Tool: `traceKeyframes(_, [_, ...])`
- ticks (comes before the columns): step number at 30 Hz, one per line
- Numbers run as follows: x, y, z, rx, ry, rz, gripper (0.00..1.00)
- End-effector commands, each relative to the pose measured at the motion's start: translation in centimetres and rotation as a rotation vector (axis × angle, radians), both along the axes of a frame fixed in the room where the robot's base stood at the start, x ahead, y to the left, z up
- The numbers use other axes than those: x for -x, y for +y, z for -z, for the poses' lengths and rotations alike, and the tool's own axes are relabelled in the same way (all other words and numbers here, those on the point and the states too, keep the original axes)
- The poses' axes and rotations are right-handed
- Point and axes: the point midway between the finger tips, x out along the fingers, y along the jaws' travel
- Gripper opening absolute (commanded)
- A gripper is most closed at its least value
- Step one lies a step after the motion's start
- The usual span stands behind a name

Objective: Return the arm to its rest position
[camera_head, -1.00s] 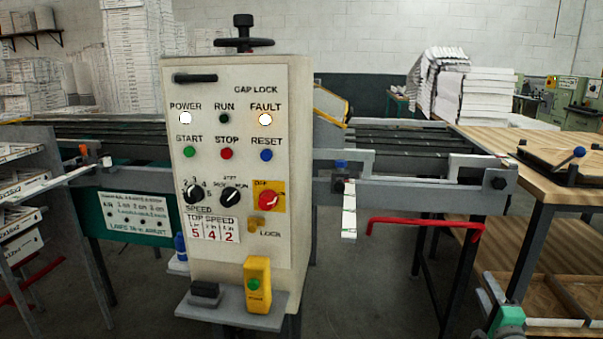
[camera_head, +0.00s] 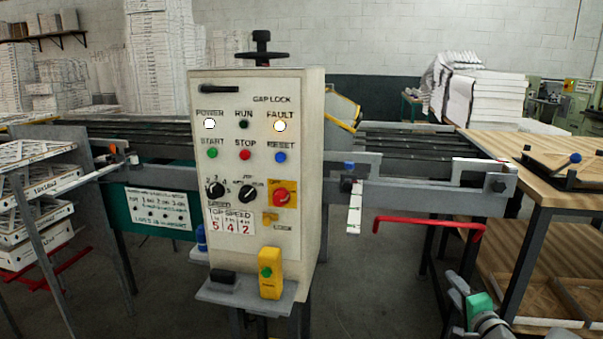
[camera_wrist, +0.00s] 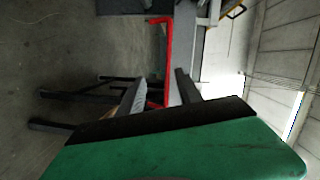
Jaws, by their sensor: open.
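My gripper (camera_head: 452,294) shows at the lower right of the head view, with a green body and grey fingers. It is in front of the wooden workbench and right of the control panel, in open air. In the wrist view my gripper (camera_wrist: 160,78) has its two fingers apart with nothing held between them. A red bar (camera_wrist: 167,50) shows beyond the fingers there, apart from them as far as I can tell. Most of my arm is outside the head view.
The control panel (camera_head: 250,120) stands in the middle, its power and fault lamps lit white. A wooden workbench (camera_head: 490,148) is at the right. The red rail (camera_head: 430,221) juts out between them. Racks of filters (camera_head: 35,185) stand left. Some floor (camera_head: 370,290) is clear.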

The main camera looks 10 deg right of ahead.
Motion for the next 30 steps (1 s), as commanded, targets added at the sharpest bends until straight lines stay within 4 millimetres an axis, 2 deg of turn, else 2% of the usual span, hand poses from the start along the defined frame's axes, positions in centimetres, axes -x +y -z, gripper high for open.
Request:
traceKeyframes(1, [-0.9, 1.9, -1.3, 0.036, 0.038, -0.045, 0.41])
traceKeyframes(5, [-2.6, 7.7, -2.7, 0.157, 0.177, -0.18, 0.41])
traceKeyframes(8, [-3.0, 13.9, -4.5, 0.299, 0.323, -0.327, 0.41])
traceKeyframes(9, [-2.6, 17.0, -5.6, 0.374, 0.396, -0.4, 0.41])
traceKeyframes(11, [-1.1, 21.8, -7.4, 0.506, 0.517, -0.524, 0.41])
traceKeyframes(12, [0.7, 24.7, -8.8, 0.6, 0.601, -0.606, 0.41])
traceKeyframes(14, [4.2, 28.3, -10.7, 0.729, 0.721, -0.721, 0.41])
traceKeyframes(15, [6.8, 30.0, -11.9, 0.804, 0.794, -0.788, 0.41])
traceKeyframes(18, [12.8, 32.5, -14.1, 0.935, 0.934, -0.915, 0.41])
traceKeyframes(21, [16.8, 33.3, -15.1, 0.998, 1.017, -0.991, 0.41])
traceKeyframes(24, [18.5, 33.7, -15.1, 1.017, 1.053, -1.019, 0.41])
traceKeyframes(30, [18.6, 33.6, -14.8, 1.015, 1.06, -1.022, 0.41])
